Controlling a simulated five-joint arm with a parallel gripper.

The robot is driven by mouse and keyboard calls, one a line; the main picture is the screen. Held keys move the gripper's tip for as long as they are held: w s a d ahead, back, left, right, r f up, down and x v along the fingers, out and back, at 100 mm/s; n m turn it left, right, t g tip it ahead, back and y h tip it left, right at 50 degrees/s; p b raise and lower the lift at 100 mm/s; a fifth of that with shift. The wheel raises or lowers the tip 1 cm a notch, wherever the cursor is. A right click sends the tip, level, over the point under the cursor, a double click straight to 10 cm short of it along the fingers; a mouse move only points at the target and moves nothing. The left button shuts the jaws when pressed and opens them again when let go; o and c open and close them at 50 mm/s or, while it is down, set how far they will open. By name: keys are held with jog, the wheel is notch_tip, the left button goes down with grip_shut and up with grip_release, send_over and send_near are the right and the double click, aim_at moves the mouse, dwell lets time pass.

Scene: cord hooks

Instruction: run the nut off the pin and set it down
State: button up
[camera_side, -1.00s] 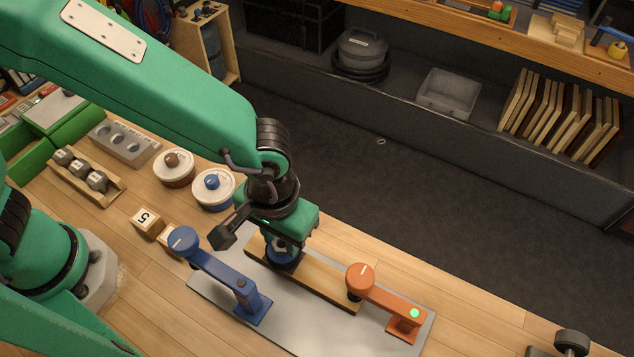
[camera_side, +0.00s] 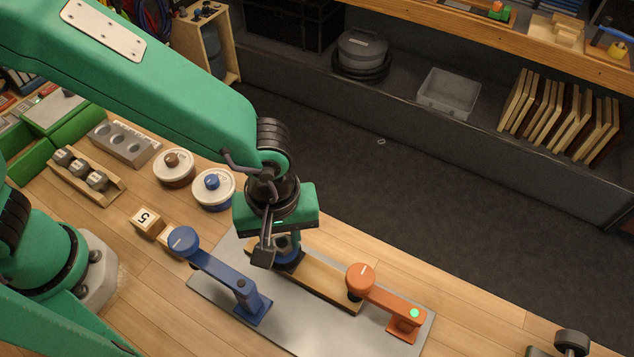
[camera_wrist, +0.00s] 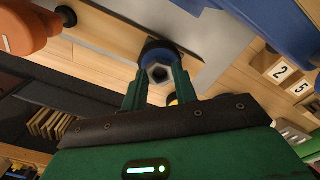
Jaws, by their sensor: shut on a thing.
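The blue round nut (camera_wrist: 158,57) shows in the wrist view between my two green fingers, with a pale six-sided centre. My gripper (camera_wrist: 158,82) is shut on it, one finger on each side. In the side view, my gripper (camera_side: 285,243) points down at the left end of a wooden bar (camera_side: 325,287), and a bit of the nut (camera_side: 289,260) shows beneath it. The pin is hidden by the nut and fingers, so I cannot tell how far the nut sits along it.
A blue hook arm (camera_side: 222,273) stands left of the bar and an orange one (camera_side: 390,300) right of it, on a grey plate (camera_side: 310,327). Round lidded pots (camera_side: 214,203) and numbered blocks (camera_side: 146,222) are to the left. The plate's front is clear.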

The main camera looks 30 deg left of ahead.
jog(key=n, duration=0.4)
jog(key=shift+n, duration=0.3)
dwell(0.3)
jog(key=n, duration=0.5)
jog(key=shift+n, duration=0.3)
jog(key=shift+r, duration=0.1)
jog(key=shift+r, duration=0.4)
jog(key=shift+r, duration=1.45)
jog(key=shift+r, duration=0.35)
jog(key=shift+r, duration=0.25)
